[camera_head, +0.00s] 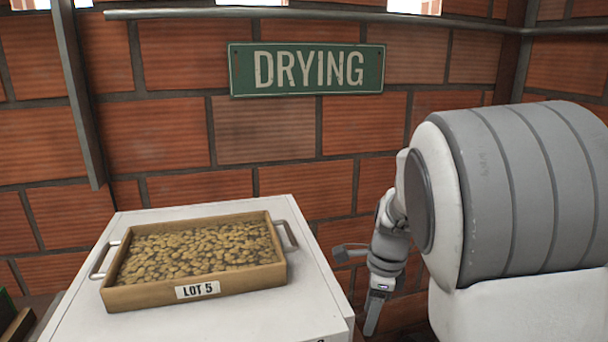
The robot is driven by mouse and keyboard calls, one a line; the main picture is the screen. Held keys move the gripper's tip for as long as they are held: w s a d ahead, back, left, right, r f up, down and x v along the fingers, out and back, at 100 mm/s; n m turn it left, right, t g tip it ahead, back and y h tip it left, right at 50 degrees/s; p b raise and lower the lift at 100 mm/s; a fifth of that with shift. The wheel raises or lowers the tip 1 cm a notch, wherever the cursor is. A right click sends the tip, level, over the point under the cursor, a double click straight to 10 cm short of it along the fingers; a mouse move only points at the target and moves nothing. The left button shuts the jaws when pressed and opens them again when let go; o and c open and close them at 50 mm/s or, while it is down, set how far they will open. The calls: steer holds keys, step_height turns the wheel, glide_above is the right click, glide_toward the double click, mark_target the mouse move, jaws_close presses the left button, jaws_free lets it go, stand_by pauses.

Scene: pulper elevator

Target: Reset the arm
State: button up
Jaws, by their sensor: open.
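My arm enters from the right side of the head view, with its large grey-and-white link close to the camera. My gripper (356,292) hangs low beyond that link, just right of the white cabinet. It is open, with one finger toward the left and the other pointing down, and I see nothing between them. It is apart from the wooden tray (243,281), which lies on the cabinet to its left. The near arm link hides part of the arm.
The white cabinet (310,318) carries the tray, which has two metal handles, a "LOT 5" label (198,290) and many beans (200,248). A brick wall (330,180) with a green "DRYING" sign (306,69) stands behind. A metal post (80,95) is at left.

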steer(key=s+r+n+t, duration=0.2)
steer(key=s+r+n, duration=0.4)
steer(key=s+n, duration=0.4)
steer(key=s+r+n+t+h, duration=0.1)
steer(key=s+r+n+t, duration=0.2)
steer(key=s+r+n, duration=0.3)
steer(key=shift+s+d+r+n, duration=0.15)
steer(key=shift+s+r+n, duration=0.15)
steer(key=shift+s+n, duration=1.8)
steer(key=shift+w, duration=0.15)
